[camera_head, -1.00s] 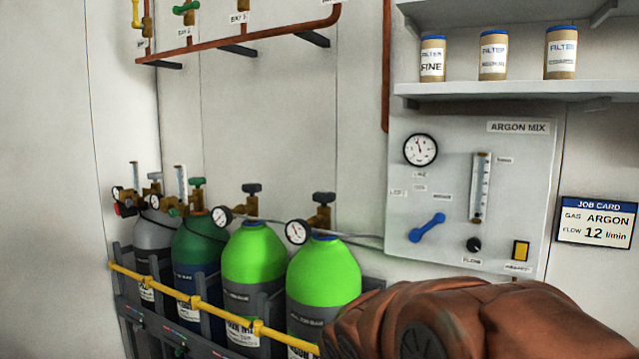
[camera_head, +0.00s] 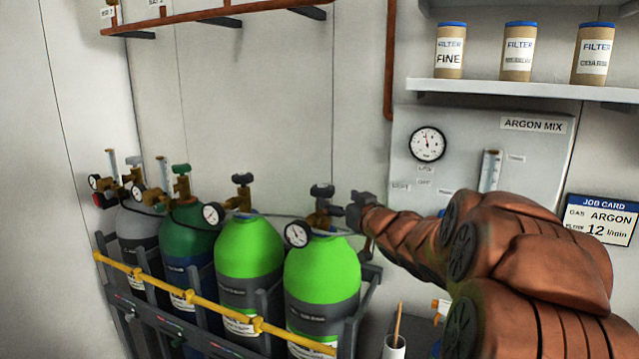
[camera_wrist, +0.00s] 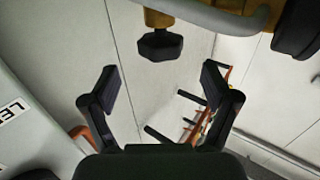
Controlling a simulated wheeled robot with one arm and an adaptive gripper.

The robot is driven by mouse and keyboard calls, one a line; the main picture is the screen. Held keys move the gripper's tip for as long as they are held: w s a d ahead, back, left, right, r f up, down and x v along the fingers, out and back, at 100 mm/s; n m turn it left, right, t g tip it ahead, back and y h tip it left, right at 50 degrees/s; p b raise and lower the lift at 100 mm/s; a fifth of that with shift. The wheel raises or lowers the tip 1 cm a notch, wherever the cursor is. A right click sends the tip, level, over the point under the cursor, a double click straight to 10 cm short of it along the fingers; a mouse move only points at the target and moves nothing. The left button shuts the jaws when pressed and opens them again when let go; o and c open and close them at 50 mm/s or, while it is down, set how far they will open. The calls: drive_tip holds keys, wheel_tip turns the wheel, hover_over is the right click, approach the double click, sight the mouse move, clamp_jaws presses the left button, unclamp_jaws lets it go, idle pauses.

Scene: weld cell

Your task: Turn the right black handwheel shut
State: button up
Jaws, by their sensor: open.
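The right black handwheel (camera_head: 321,190) sits on a brass valve on top of the right bright-green cylinder (camera_head: 322,275). The left black handwheel (camera_head: 242,179) tops the other bright-green cylinder (camera_head: 249,250). My gripper (camera_head: 356,208) is just right of the right handwheel in the head view. In the wrist view my gripper (camera_wrist: 158,88) has its two fingers wide apart with nothing between them. A black faceted handwheel (camera_wrist: 160,46) on a brass stem shows ahead of the fingertips, centred on the gap and apart from both fingers.
A round gauge (camera_head: 297,234) stands close left of the right valve. A hose runs behind the valves. A yellow rail (camera_head: 205,304) crosses the rack front. The argon panel (camera_head: 460,145) and filter shelf (camera_head: 520,88) are on the right. A white cup (camera_head: 394,347) stands below my arm.

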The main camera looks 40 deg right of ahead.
sight(322, 191)
drive_tip(key=shift+w+d+p, duration=0.15)
drive_tip(key=shift+w+p, duration=0.3)
drive_tip(key=shift+w, duration=1.55)
drive_tip(key=shift+w+d+p, duration=0.15)
drive_tip(key=shift+w+p, duration=0.3)
drive_tip(key=shift+w, duration=1.5)
drive_tip(key=c, duration=1.2)
drive_tip(key=shift+o, duration=0.2)
drive_tip(key=shift+b, duration=0.3)
